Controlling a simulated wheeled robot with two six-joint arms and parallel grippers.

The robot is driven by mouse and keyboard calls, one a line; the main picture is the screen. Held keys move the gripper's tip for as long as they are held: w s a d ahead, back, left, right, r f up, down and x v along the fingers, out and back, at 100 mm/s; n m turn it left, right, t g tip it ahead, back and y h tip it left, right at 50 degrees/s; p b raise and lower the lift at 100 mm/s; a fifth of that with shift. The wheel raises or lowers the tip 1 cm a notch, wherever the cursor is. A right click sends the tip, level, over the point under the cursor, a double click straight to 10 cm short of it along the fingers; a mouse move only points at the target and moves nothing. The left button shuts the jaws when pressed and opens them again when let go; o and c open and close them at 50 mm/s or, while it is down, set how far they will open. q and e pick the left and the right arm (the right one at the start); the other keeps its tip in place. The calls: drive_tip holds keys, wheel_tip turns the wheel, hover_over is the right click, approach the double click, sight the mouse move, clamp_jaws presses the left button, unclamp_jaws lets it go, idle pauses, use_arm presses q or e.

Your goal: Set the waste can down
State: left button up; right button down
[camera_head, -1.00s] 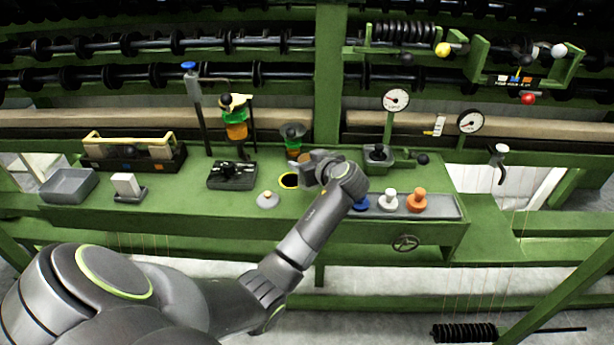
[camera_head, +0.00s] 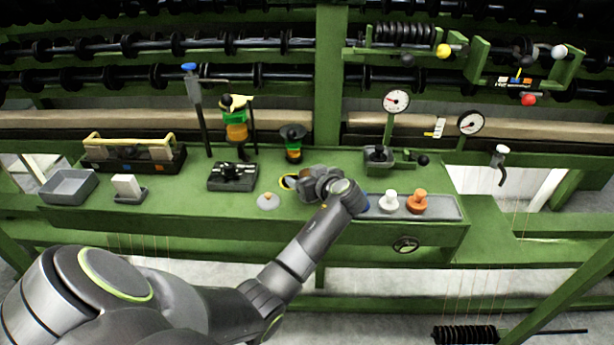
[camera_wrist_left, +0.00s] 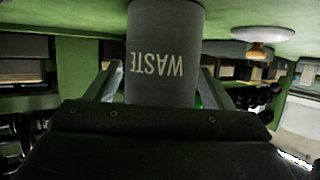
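The grey waste can (camera_wrist_left: 162,60) fills the middle of the left wrist view, its word WASTE upside down in that picture. One finger of my left gripper (camera_wrist_left: 160,88) stands on each side of it, close against its wall. In the head view my left gripper (camera_head: 308,184) is low over the green bench (camera_head: 200,212), and my wrist hides most of the can. My right gripper is out of view.
A pale domed lid (camera_head: 268,201) lies left of the ring. A tray (camera_head: 446,207) with white and orange knobs is right of my wrist. A funnel stand (camera_head: 293,140) is behind. The bench front between lid and left-hand bins is clear.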

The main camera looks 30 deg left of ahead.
use_arm(q)
drive_tip(key=shift+r, duration=0.2)
drive_tip(key=v, duration=1.2)
drive_tip(key=shift+b, duration=0.35)
drive_tip(key=shift+s+f, duration=0.1)
drive_tip(key=shift+f, duration=0.05)
